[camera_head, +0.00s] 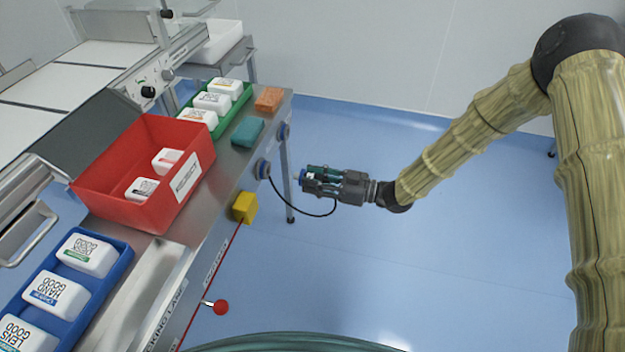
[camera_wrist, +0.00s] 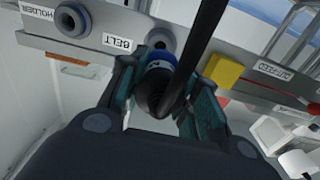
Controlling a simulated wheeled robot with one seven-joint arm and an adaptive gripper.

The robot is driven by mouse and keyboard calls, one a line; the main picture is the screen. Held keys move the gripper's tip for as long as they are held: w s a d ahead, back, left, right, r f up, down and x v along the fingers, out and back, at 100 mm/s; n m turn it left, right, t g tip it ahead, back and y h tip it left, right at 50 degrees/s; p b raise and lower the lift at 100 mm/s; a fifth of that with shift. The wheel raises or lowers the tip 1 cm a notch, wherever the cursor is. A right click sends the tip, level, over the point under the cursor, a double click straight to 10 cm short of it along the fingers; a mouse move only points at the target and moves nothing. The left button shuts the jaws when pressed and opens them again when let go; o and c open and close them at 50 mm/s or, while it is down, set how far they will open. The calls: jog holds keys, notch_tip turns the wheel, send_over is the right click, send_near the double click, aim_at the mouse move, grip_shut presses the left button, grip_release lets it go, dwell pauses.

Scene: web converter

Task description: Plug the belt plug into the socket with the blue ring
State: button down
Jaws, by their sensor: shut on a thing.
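My gripper (camera_head: 306,180) is shut on the belt plug (camera_wrist: 158,72), a dark plug with a blue band. In the wrist view my gripper (camera_wrist: 150,88) has a finger on each side of it. The head view shows the plug pointing left at the bench's side, with a gap before it. The socket by the BELT label (camera_wrist: 160,38) is a round fitting just beyond the plug, partly hidden by it; in the head view this socket (camera_head: 262,168) looks bluish. A second round fitting (camera_head: 283,131) sits farther along, near the HOLDER label (camera_wrist: 40,18) in the wrist view.
A black cable (camera_head: 302,214) hangs in a loop between the gripper and bench, and crosses the wrist view. A yellow box (camera_head: 244,207) and red knob (camera_head: 221,307) stick out from the bench side. A red bin (camera_head: 105,190) stands on top. The floor (camera_head: 400,265) right is clear.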

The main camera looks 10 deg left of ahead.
jog(key=a, duration=0.6)
dwell(0.6)
jog(key=shift+w+a, duration=0.15)
jog(key=shift+a, duration=1.55)
dwell(2.9)
jog(key=c, duration=0.9)
grip_release()
jog(key=shift+c, duration=0.2)
jog(key=d, duration=1.2)
jog(key=shift+s, duration=0.2)
